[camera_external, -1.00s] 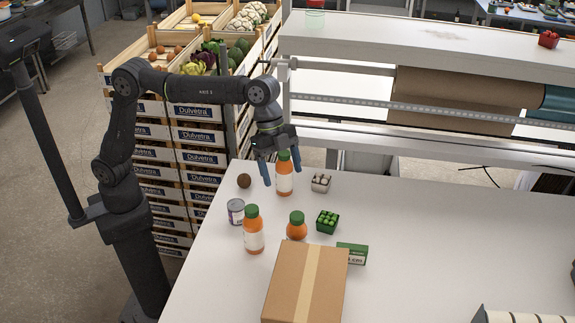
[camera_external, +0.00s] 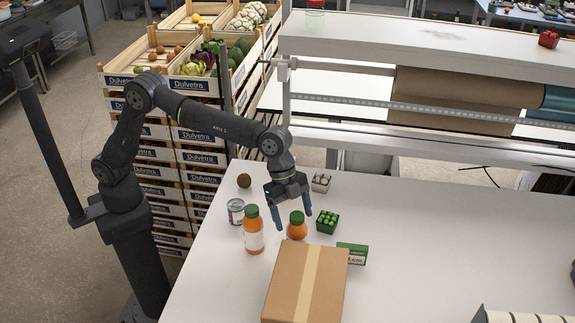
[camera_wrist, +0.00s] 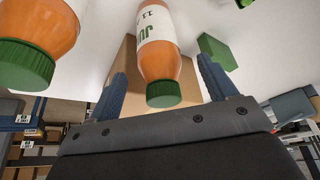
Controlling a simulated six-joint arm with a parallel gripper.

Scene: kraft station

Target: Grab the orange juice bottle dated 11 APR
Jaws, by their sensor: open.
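An orange juice bottle with a green cap (camera_external: 297,229) stands behind the cardboard box. In the wrist view, a bottle (camera_wrist: 155,45) lies between my fingers' lines, its cap toward me. Its white label shows upside-down print that seems to include "11"; the rest is cut off. A second orange bottle (camera_external: 253,238) stands to the left; a bottle (camera_wrist: 38,40) at the wrist view's left edge shows no readable date. My gripper (camera_external: 294,214) is open and empty, pointing down by the first bottle; contact cannot be told. The third bottle's earlier spot is covered by my arm.
A cardboard box (camera_external: 308,285) stands close in front of the bottle. A can (camera_external: 236,211), a brown ball (camera_external: 244,180), a green punnet (camera_external: 327,221), an egg carton (camera_external: 321,183) and a green box (camera_external: 352,253) surround it. The table's right side is mostly clear.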

